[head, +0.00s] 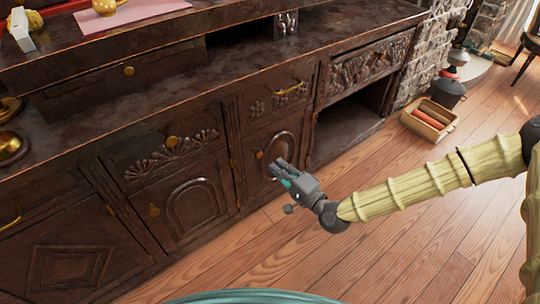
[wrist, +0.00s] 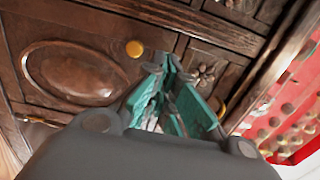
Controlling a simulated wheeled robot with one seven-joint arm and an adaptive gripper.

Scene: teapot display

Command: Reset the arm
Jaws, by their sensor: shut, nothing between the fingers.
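My arm reaches in from the right of the head view. My gripper (head: 277,172) is in front of the dark carved wooden sideboard (head: 205,75), close to a lower door with an arched panel. In the wrist view my gripper (wrist: 172,68) shows its teal finger pads together at the tips, with nothing held. Behind the fingers are an oval-panelled door (wrist: 75,72), a round brass knob (wrist: 134,48) and a carved rosette drawer. I cannot tell whether the fingertips touch the wood.
A gold pot (head: 104,6) stands on a pink mat (head: 135,14) at the top left. A box with orange-red items (head: 429,119) stands on the floor at right, near a dark bucket (head: 449,92). A red spotted surface (wrist: 290,115) shows in the wrist view. Wooden floor lies open below my arm.

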